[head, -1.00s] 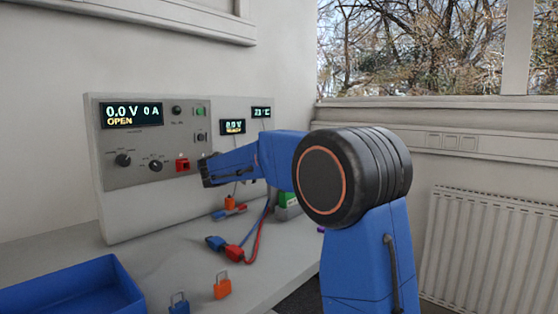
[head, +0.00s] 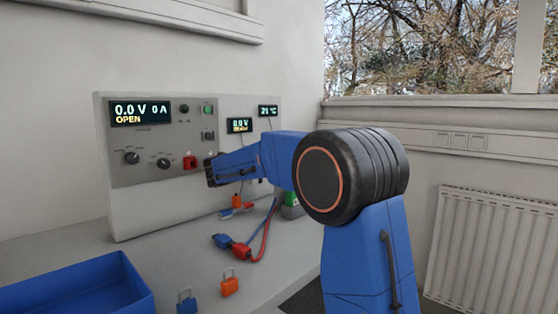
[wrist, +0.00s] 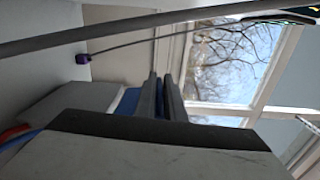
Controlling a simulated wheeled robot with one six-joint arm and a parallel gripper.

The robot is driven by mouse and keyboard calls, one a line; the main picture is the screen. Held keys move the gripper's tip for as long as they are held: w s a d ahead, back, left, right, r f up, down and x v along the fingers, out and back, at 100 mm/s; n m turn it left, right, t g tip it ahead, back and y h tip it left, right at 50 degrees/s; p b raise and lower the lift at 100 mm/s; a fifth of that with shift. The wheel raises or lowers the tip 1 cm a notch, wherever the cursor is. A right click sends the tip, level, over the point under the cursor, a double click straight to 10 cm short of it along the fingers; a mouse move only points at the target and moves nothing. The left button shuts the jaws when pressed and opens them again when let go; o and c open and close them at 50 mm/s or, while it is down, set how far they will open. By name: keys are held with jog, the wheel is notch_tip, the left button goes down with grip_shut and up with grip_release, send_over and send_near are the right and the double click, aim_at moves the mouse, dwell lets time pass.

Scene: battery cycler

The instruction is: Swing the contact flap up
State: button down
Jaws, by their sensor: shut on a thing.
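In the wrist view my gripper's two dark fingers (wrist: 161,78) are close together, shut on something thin. What lies between them is mostly hidden, and the contact flap cannot be made out clearly in either view. A blue part shows just beside the fingers. In the head view my blue arm reaches left to the cycler panel (head: 152,205), and its dark end is just right of the red socket (head: 190,162).
Red and blue cable plugs (head: 240,250) lie on the bench below my arm, beside a green-and-grey item (head: 292,206). An orange padlock (head: 230,286), a blue padlock (head: 187,302) and a blue tray (head: 150,296) are nearer the front. A grey cable (wrist: 120,30) crosses the wrist view.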

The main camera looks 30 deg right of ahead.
jog(key=c, duration=1.9)
grip_release()
jog(key=shift+a+f, duration=0.1)
jog(key=shift+f, duration=0.15)
jog(key=shift+r, duration=0.1)
jog(key=shift+r, duration=0.1)
notch_tip(320, 180, up, 10)
jog(key=shift+f, duration=0.1)
